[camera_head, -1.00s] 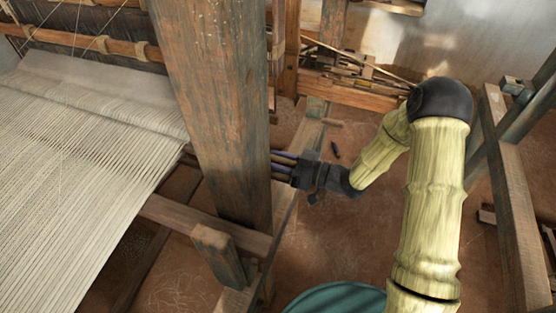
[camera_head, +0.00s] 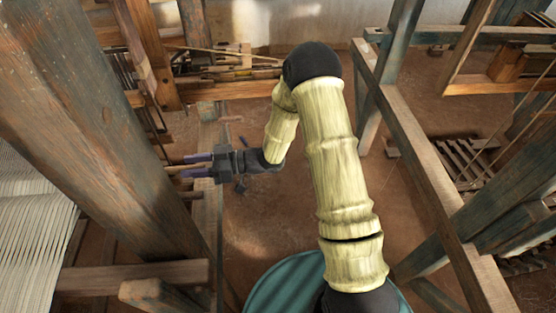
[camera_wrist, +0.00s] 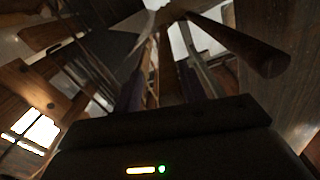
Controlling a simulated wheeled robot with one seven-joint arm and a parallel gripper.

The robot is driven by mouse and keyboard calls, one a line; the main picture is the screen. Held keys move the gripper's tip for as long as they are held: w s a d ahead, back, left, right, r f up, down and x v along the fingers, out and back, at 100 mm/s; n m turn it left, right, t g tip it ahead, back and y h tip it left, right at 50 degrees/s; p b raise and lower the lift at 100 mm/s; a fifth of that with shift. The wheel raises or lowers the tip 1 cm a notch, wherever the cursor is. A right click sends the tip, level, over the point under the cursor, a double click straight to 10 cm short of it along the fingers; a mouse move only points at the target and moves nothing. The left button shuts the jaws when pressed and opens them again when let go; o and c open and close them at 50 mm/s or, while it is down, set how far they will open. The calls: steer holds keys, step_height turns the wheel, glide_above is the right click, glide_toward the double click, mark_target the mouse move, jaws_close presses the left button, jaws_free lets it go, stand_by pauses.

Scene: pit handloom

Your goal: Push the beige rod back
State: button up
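My gripper (camera_head: 186,165) is low beside the thick weathered loom post, pointing left into the loom. Its two dark purple fingers are apart, with nothing clearly held between them. A short light-brown rod (camera_head: 174,168) shows beside the fingertips, partly hidden by them and the post; I cannot tell whether they touch it. In the wrist view the fingers (camera_wrist: 160,88) are dark and spread. A round brown rod (camera_wrist: 243,43) with a blunt end crosses the upper right there, apart from the fingers. I cannot tell for sure which rod is the beige one.
The loom post (camera_head: 85,125) stands left of my gripper. White warp threads (camera_head: 30,240) lie beyond it. A low beam (camera_head: 135,277) crosses below. Wooden frames (camera_head: 430,175) stand at the right. Bare earth floor is clear between my arm and them.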

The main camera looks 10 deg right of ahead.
steer(key=s+d+b, duration=0.2)
steer(key=d+b, duration=0.2)
steer(key=d, duration=1.2)
steer(key=w+d+f+m+t+h+b, duration=0.1)
steer(key=w+f+m+t+h+b, duration=0.1)
steer(key=w+f+t+h+b, duration=0.4)
steer(key=w+d+f+m+h+b, duration=0.1)
steer(key=d+f+m+h+b, duration=0.2)
steer(key=d+f+h+b, duration=0.2)
steer(key=shift+d+m+t+h, duration=0.3)
steer(key=shift+d+h, duration=0.75)
steer(key=shift+h, duration=0.45)
steer(key=shift+w, duration=0.1)
steer(key=s+d+r+m+g+h, duration=0.1)
steer(key=s+m, duration=0.3)
steer(key=s, duration=0.4)
steer(key=s+d+m+g+h, duration=0.2)
steer(key=s+m+g+h, duration=0.1)
steer(key=s, duration=0.6)
steer(key=shift+s+r+m+g, duration=0.35)
steer(key=shift+m+g, duration=0.45)
steer(key=shift+m, duration=0.2)
